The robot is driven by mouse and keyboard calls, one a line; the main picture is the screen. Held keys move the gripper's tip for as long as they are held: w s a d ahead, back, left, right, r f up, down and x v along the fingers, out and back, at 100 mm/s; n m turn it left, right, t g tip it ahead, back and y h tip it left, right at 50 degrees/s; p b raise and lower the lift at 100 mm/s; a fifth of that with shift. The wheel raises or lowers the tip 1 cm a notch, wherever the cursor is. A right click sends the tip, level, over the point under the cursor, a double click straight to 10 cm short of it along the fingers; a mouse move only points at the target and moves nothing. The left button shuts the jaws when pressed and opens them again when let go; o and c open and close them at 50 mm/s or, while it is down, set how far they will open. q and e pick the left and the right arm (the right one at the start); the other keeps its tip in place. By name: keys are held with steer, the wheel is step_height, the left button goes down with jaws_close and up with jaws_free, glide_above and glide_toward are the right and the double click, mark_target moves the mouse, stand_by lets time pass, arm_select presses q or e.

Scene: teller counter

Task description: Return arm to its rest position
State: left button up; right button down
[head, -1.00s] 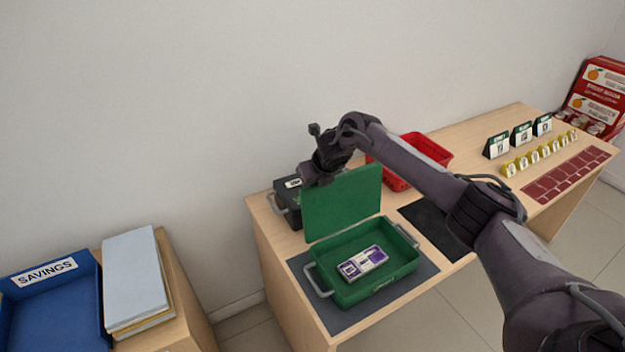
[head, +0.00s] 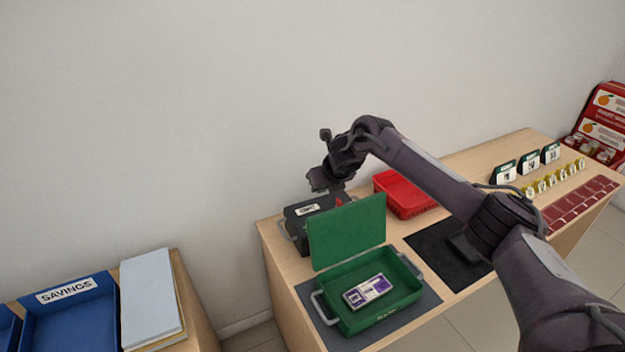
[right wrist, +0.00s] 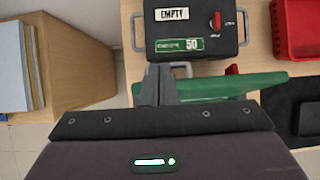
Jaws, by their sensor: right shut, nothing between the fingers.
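My right arm reaches in from the right in the head view, and its gripper (head: 330,186) hangs above the back of the counter, just behind the raised green lid. In the right wrist view the gripper (right wrist: 157,72) is shut and empty, its fingers together in front of the dark box. The green cash box (head: 370,304) stands open on a grey mat, with its lid (head: 346,232) upright. A purple and white banknote bundle (head: 368,291) lies inside it. My left gripper is in neither view.
A dark box labelled EMPTY (right wrist: 195,28) stands behind the green lid. A red basket (head: 405,195) is to its right, with a black mat (head: 440,250) in front. Small signs (head: 529,162) and yellow pieces (head: 545,184) stand at right. A blue SAVINGS tray (head: 70,318) is at left.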

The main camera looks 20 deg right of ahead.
steer(key=s+a+f+m+y, duration=0.1)
steer(key=s+a+f+m, duration=0.25)
steer(key=a, duration=0.35)
steer(key=s+a+f+m+t, duration=0.1)
steer(key=s+a+f+m, duration=0.1)
steer(key=s+a, duration=0.35)
steer(key=s+a+f+m+y, duration=0.1)
steer(key=s+a+f+m, duration=0.15)
steer(key=a, duration=0.55)
steer(key=s+d+r+m+g+h, duration=0.1)
steer(key=s+d+m, duration=0.2)
steer(key=s+m, duration=0.6)
steer(key=s+d+r+m+g, duration=0.1)
steer(key=s+d+m+g, duration=0.15)
steer(key=s+m, duration=0.65)
steer(key=s+d+r+m+g+h, duration=0.1)
steer(key=s+d+m, duration=0.3)
steer(key=s+m, duration=0.5)
step_height(320, 180, down, 38)
steer(key=s+b, duration=0.3)
steer(key=b, duration=0.3)
steer(key=s+d+f+g+b, duration=0.2)
steer(key=s+d+f+b, duration=0.1)
steer(key=s+f, duration=1.5)
steer(key=shift+s+d+f+n, duration=0.15)
steer(key=shift+d+f+n, duration=0.2)
steer(key=shift+f, duration=0.55)
steer(key=shift+a, duration=0.1)
